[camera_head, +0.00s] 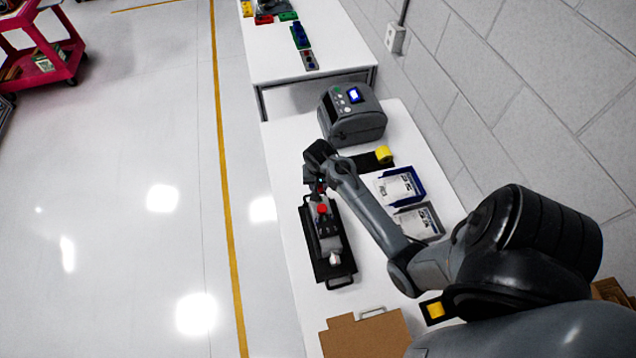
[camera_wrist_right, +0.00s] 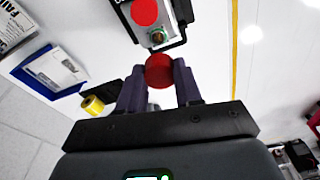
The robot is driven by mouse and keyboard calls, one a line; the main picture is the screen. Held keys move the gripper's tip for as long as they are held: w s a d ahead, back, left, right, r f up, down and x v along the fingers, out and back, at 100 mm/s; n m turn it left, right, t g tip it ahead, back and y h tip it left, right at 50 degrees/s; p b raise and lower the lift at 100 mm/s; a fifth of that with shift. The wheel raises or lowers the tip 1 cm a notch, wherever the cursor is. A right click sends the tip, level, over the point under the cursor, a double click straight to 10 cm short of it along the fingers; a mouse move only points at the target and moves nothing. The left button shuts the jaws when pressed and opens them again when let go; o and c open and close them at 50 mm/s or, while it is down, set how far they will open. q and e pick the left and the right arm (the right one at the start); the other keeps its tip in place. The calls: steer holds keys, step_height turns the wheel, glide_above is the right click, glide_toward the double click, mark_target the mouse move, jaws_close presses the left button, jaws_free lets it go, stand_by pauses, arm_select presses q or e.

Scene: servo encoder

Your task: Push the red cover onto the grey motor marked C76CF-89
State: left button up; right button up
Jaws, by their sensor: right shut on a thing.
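My right gripper (camera_head: 317,180) is over the far end of the black tray (camera_head: 309,232). In the right wrist view its two fingers (camera_wrist_right: 160,72) are shut on a round red cover (camera_wrist_right: 159,70). A grey motor (camera_head: 328,234) lies in the tray, with a red round part (camera_head: 322,209) on it. In the wrist view the motor (camera_wrist_right: 178,12) shows at the top, with its red part (camera_wrist_right: 144,12) and a metallic end (camera_wrist_right: 158,37) facing the held cover. The cover appears close to that end; I cannot tell if they touch. No marking is readable. My left gripper is not in view.
A label printer (camera_head: 352,115) stands behind the tray. A yellow roll (camera_head: 384,154), a blue bin (camera_head: 417,181) and a grey bin (camera_head: 437,224) are to the right. Cardboard (camera_head: 365,336) lies at the near edge. Floor is left of the table.

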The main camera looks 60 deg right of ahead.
steer(key=shift+f, duration=2.2)
steer(key=shift+f+b, duration=0.3)
steer(key=shift+f, duration=0.6)
steer(key=shift+s+p, duration=0.1)
steer(key=shift+p, duration=0.2)
steer(key=shift+f, duration=0.25)
steer(key=shift+f, duration=0.45)
